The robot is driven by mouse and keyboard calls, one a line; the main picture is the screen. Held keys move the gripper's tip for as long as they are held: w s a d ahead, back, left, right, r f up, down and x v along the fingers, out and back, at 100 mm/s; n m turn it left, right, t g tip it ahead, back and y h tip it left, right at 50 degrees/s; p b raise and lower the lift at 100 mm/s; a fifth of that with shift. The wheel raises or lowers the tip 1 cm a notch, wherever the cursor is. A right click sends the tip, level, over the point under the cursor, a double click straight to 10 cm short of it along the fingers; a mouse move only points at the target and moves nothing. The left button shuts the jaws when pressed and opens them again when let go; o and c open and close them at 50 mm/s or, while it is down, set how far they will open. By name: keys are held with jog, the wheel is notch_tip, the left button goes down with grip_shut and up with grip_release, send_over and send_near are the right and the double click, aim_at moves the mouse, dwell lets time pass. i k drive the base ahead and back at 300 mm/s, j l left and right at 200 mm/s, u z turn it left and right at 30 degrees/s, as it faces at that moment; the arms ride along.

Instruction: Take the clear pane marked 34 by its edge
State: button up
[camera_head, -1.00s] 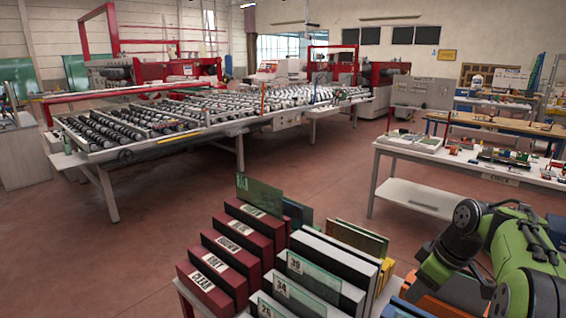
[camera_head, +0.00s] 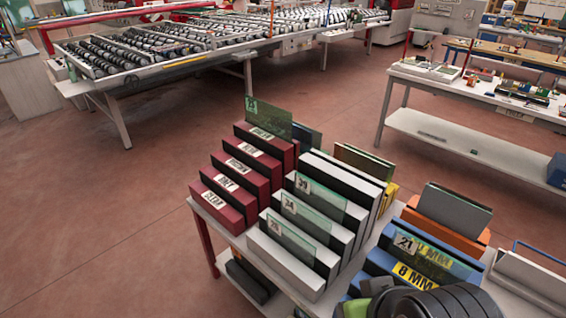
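The clear pane marked 34 (camera_head: 308,220) stands upright in a slot of the white-and-black rack (camera_head: 305,276), with its white label at its upper left. It is the middle of three similar panes in a row. The pane marked 39 (camera_head: 325,200) is behind it, and a pane whose label seems to read 26 (camera_head: 295,243) is in front. The upper part of pane 34 shows; its lower edge is hidden in the slot. My gripper is not in view; only part of my green and black arm shows at the bottom right, apart from the pane.
Dark red labelled racks (camera_head: 226,188) stand left of the white rack, with a green pane (camera_head: 268,120) at their back. A blue rack (camera_head: 385,262) with a pane marked 21 (camera_head: 430,255) and an orange rack (camera_head: 445,232) are right. Open floor (camera_head: 90,220) lies left.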

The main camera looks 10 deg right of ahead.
aim_at(316, 226)
jog(key=i+j+u, duration=0.4)
jog(key=i+j, duration=0.4)
jog(key=i+l, duration=0.05)
jog(key=i, duration=0.05)
